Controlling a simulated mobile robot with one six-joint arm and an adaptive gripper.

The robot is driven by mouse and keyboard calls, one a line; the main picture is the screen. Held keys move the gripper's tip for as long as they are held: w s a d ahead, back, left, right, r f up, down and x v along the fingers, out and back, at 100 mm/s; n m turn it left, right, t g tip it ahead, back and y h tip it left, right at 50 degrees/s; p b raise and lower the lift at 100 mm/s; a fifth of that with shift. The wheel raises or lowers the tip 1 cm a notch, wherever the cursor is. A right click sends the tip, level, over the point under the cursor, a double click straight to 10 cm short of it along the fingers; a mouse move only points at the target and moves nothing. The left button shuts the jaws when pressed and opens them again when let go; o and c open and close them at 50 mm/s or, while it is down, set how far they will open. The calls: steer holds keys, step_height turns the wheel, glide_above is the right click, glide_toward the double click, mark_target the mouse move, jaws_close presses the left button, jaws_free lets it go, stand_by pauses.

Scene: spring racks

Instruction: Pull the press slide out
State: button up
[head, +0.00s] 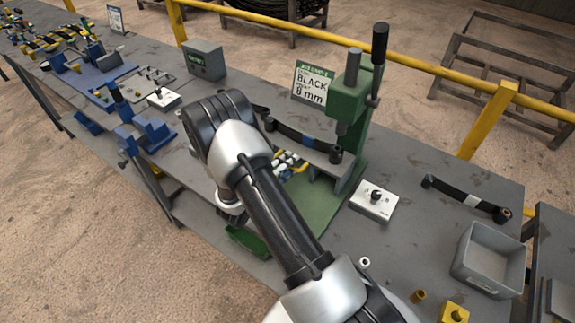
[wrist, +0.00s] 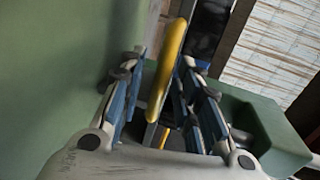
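The green press (head: 350,100) stands on the bench with its lever up, over a green base plate (head: 318,205). A low green block (head: 247,242) shows at the base's front edge, partly hidden by my arm; I cannot tell for sure that it is the slide. My gripper (head: 232,212) is pointed down near that front edge, mostly hidden by my wrist. In the wrist view my gripper (wrist: 162,80) is open, with a curved yellow bar (wrist: 172,65), like a handle, between its fingers. Gaps show beside the bar. A green block (wrist: 270,130) is at right.
A dark spring arm (head: 300,138) lies across the press. A white switch box (head: 373,201) is right of the press, with a grey bin (head: 488,262) farther right. A blue fixture (head: 148,130) is at left. A sign (head: 312,83) stands behind.

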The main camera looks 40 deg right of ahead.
steer(key=shift+c, duration=0.5)
jaws_close()
